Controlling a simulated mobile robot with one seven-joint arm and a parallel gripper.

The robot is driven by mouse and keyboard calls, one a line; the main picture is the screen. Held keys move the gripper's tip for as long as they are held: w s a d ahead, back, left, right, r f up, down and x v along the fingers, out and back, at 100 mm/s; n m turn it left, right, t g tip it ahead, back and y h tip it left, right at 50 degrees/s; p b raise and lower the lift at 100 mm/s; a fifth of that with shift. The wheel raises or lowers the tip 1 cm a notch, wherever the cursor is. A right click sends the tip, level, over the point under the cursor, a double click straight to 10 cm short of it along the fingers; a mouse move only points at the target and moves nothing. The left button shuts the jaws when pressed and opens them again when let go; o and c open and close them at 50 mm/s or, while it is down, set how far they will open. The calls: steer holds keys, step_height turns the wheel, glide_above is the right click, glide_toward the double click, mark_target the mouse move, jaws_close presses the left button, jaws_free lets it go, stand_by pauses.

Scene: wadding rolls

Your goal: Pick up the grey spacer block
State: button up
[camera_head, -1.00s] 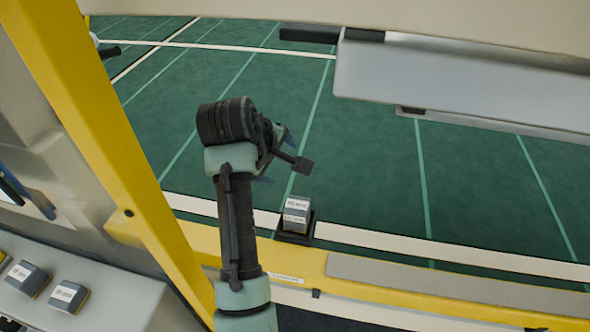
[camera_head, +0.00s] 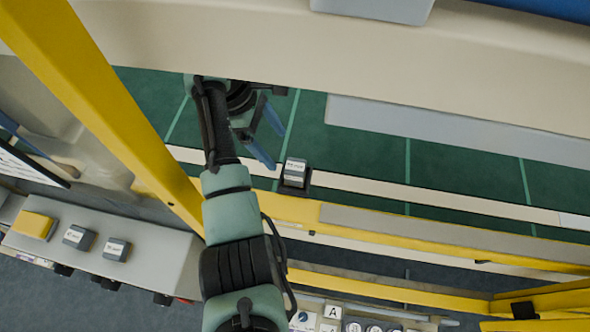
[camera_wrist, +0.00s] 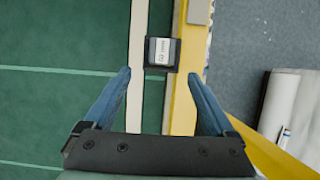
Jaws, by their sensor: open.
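The grey spacer block (camera_head: 295,168) has a white label on top and sits in a small black holder (camera_head: 291,187) at the edge of the green surface, beside the yellow rail. In the wrist view the block (camera_wrist: 162,52) lies ahead of the fingertips, roughly midway between their lines. My gripper (camera_head: 275,143) is open and empty, with blue fingers, up and to the left of the block in the head view. In the wrist view my gripper (camera_wrist: 160,73) shows both fingers spread wide, with neither touching the block.
A yellow post (camera_head: 105,105) stands left of my arm. A beige beam (camera_head: 300,60) crosses above, with a grey panel (camera_head: 450,122) below it. Similar grey blocks (camera_head: 79,237) sit on a light ledge at lower left. The green surface (camera_head: 355,150) around the block is clear.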

mark_target(294, 166)
steer(key=b+x, duration=0.2)
steer(key=x, duration=0.2)
steer(key=shift+d+f, duration=0.15)
steer(key=shift+f, duration=0.2)
steer(key=shift+s+d+f, duration=0.15)
steer(key=shift+d+f, duration=0.15)
steer(key=x, duration=0.1)
steer(key=p+x, duration=0.1)
steer(key=x, duration=0.1)
steer(key=shift+s+d, duration=0.2)
steer(key=shift+d, duration=0.2)
steer(key=shift+d+f, duration=0.1)
steer(key=shift+f, duration=0.4)
jaws_close()
